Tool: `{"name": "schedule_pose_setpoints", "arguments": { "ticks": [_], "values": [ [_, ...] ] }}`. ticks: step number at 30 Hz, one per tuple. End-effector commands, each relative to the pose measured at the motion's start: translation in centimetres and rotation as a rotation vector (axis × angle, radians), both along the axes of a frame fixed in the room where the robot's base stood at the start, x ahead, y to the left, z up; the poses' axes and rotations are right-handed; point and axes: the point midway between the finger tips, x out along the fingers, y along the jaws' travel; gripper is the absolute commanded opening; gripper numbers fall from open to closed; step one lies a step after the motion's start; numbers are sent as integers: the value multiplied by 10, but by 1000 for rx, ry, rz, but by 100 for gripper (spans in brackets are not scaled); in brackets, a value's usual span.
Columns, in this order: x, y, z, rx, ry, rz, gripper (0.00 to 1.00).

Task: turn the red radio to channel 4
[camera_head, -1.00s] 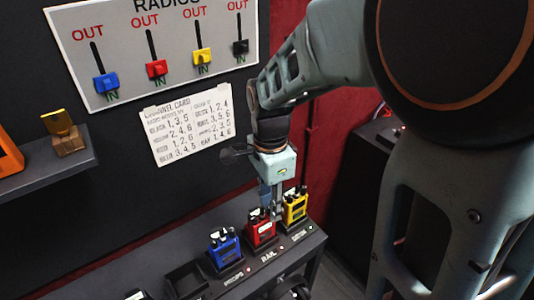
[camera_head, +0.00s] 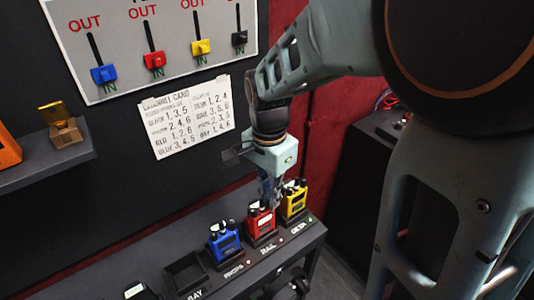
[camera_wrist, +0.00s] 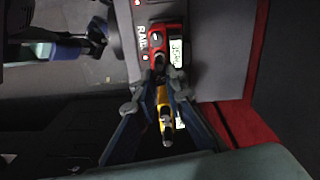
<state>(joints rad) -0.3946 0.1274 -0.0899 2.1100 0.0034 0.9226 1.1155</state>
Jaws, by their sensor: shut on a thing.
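The red radio (camera_head: 261,222) stands upright in the slot labelled RAIL on the grey shelf, between the blue radio (camera_head: 223,242) and the yellow radio (camera_head: 294,203). My gripper (camera_head: 269,203) points down at the top of the red radio. In the wrist view, the fingertips (camera_wrist: 160,74) come together at a knob on the red radio (camera_wrist: 165,34). The yellow radio (camera_wrist: 163,105) shows between the fingers. The red radio's lit display (camera_wrist: 175,50) is too small to read surely. The knob's setting is hidden by the fingers.
A channel card (camera_head: 187,117) hangs on the dark wall below a panel (camera_head: 222,68) of coloured sliders. An empty slot (camera_head: 186,274) lies left of the blue radio. A small shelf (camera_head: 55,165) juts out at the left.

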Motion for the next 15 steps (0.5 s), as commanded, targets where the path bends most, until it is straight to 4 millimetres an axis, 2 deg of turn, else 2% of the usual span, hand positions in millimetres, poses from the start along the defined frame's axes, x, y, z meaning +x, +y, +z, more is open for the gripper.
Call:
{"name": "schedule_pose_setpoints", "arguments": {
  "ticks": [4,13,14,15],
  "values": [
    [0,0,0,0,-1,64,0],
    [0,0,0,0,-1,73,0],
    [0,0,0,0,-1,72,12],
    [0,0,0,0,-1,72,16]
  ]
}}
